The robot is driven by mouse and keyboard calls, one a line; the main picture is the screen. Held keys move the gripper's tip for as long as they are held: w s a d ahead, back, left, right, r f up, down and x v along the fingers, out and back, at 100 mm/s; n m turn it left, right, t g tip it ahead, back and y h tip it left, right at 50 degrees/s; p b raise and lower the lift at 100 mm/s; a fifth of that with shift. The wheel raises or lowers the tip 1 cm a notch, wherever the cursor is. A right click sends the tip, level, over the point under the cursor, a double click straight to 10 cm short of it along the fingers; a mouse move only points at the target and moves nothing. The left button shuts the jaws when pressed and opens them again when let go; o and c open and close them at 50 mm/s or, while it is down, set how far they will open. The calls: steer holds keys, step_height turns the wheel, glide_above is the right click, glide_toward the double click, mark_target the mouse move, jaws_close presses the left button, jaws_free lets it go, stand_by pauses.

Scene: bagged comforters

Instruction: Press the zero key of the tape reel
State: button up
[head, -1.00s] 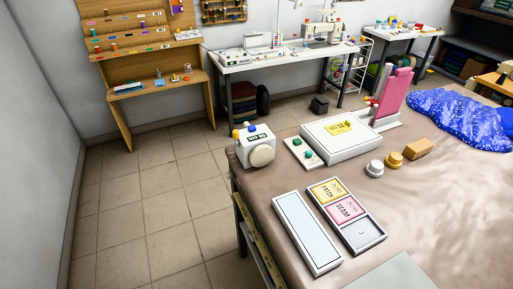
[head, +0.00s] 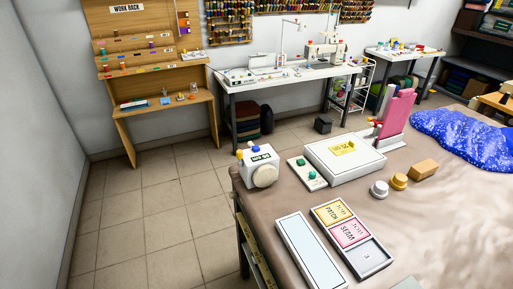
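I cannot read which key is zero. My gripper is not in view.
Right of the reel are a pad with two green buttons (head: 307,173) and a white scale-like box (head: 345,160). A pale tray (head: 309,252) and a card tray (head: 374,259) lie in front. Weights (head: 379,189) and a blue bagged comforter (head: 460,135) lie right. Tiled floor is clear at left.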

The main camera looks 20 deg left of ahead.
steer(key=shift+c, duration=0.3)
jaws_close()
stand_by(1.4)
